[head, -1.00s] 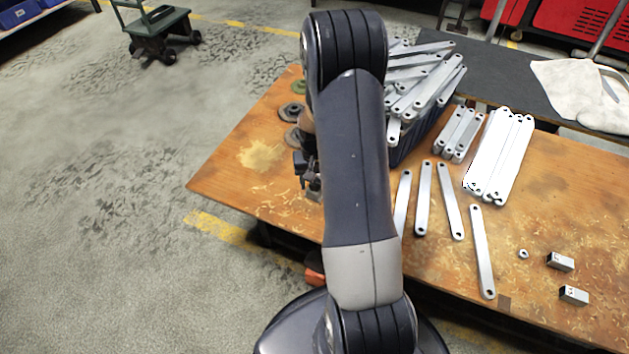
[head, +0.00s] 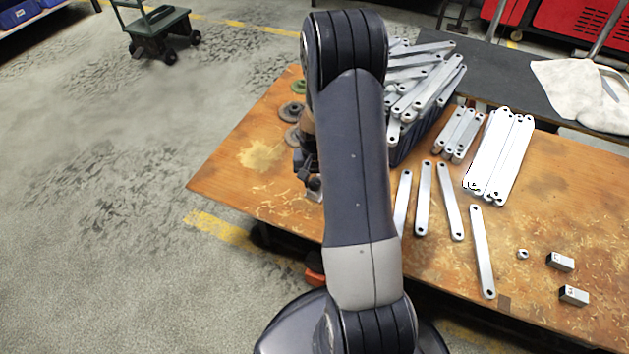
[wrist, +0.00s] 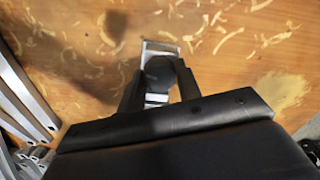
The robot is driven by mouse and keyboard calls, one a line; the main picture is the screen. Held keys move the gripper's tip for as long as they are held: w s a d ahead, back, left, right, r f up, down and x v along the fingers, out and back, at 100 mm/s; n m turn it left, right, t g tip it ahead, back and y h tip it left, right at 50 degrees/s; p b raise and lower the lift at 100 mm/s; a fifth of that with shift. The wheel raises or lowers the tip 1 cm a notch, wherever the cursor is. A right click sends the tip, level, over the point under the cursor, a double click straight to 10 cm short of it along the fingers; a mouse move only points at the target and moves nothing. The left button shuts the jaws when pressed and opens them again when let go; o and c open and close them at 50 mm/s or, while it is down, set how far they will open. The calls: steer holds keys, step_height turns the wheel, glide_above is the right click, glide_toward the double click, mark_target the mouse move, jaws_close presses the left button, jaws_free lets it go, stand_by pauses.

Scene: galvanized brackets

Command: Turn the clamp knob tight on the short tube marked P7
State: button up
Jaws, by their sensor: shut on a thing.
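In the wrist view, my gripper (wrist: 158,76) is shut on a dark rounded knob (wrist: 160,68), one finger on each side of it. The knob is on a short, square-cut silver metal tube (wrist: 160,47) lying on the wooden table. The tube's bright ends show on both sides of the knob. No P7 mark can be read. In the head view, my gripper (head: 308,178) is at the left part of the table, mostly hidden by my arm, and the knob cannot be made out there.
Long flat brackets (head: 423,198) lie right of my arm. Bracket stacks (head: 500,155) and a heaped dark blue bin (head: 425,135) stand behind. Two small metal blocks (head: 560,261) (head: 573,295) and a small ring (head: 523,254) lie at right. Round discs (head: 291,112) lie beyond my gripper.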

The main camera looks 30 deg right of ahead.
steer(key=m, duration=0.7)
steer(key=shift+m, duration=0.3)
steer(key=m, duration=0.7)
steer(key=o, duration=0.8)
steer(key=shift+m, duration=0.3)
step_height(320, 180, up, 6)
steer(key=p, duration=0.4)
steer(key=shift+r, duration=0.1)
